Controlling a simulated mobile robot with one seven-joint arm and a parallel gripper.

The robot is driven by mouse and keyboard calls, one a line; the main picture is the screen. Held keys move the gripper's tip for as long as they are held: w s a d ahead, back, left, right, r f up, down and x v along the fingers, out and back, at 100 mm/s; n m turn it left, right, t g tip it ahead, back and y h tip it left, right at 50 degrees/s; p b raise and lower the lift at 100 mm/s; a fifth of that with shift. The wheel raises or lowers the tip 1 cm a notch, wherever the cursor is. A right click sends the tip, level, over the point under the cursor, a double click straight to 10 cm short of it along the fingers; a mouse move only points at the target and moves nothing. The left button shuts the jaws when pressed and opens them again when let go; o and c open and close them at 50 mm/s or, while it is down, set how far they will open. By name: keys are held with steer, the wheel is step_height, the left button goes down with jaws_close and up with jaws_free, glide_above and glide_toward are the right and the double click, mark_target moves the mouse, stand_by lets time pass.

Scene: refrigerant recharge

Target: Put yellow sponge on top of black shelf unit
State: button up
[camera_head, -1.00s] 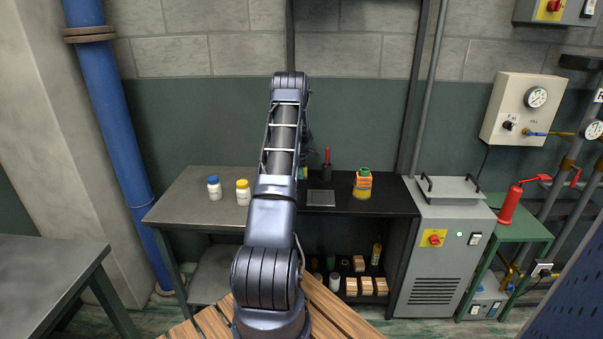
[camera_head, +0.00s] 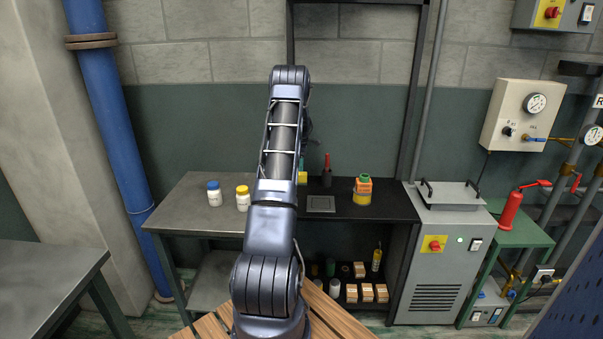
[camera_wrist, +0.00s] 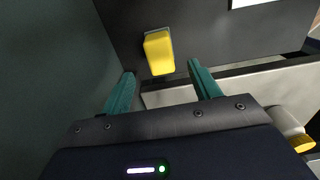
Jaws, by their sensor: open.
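The yellow sponge (camera_wrist: 159,54) lies on the dark top of the black shelf unit (camera_wrist: 220,40) in the wrist view, near the wall side. My gripper (camera_wrist: 160,69) is open and empty; its two teal fingers point toward the sponge, with the sponge ahead between their tips. I see no contact. In the head view, a bit of yellow, likely the sponge (camera_head: 302,178), shows beside my arm on the black shelf unit (camera_head: 385,207).
White jars with blue (camera_head: 214,194) and yellow (camera_head: 243,198) caps stand on the steel table (camera_head: 185,207) at left. A square plate (camera_head: 320,204), a dark bottle with a red top (camera_head: 327,171) and an orange-green container (camera_head: 362,190) share the shelf top.

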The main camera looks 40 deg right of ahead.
steer(key=shift+r, duration=1.7)
steer(key=w+a+r+m+t, duration=0.1)
steer(key=w+a+r+m, duration=0.1)
steer(key=a+r, duration=1.6)
steer(key=s+a+r+m+t+h, duration=0.1)
steer(key=s+a+r, duration=0.25)
steer(key=a, duration=0.65)
steer(key=s+a+r+m, duration=0.1)
steer(key=s+a+r, duration=0.3)
steer(key=a, duration=0.5)
steer(key=s+a+r+m+t, duration=0.1)
steer(key=s+a+r, duration=0.2)
steer(key=s+a, duration=0.4)
steer(key=s+a+r+m, duration=0.1)
steer(key=s+a+r, duration=0.3)
steer(key=a, duration=0.5)
steer(key=s+a+f+m, duration=0.1)
steer(key=s+a+f, duration=0.1)
steer(key=s, duration=0.4)
steer(key=s+a+f+m+t, duration=0.1)
steer(key=s+a+f, duration=0.1)
steer(key=s+a, duration=0.2)
steer(key=s+a+f+m+y, duration=0.1)
steer(key=s+a+f, duration=0.1)
steer(key=s, duration=0.5)
steer(key=shift+s+a+t, duration=0.3)
steer(key=shift+s+a, duration=0.1)
steer(key=shift+a, duration=0.5)
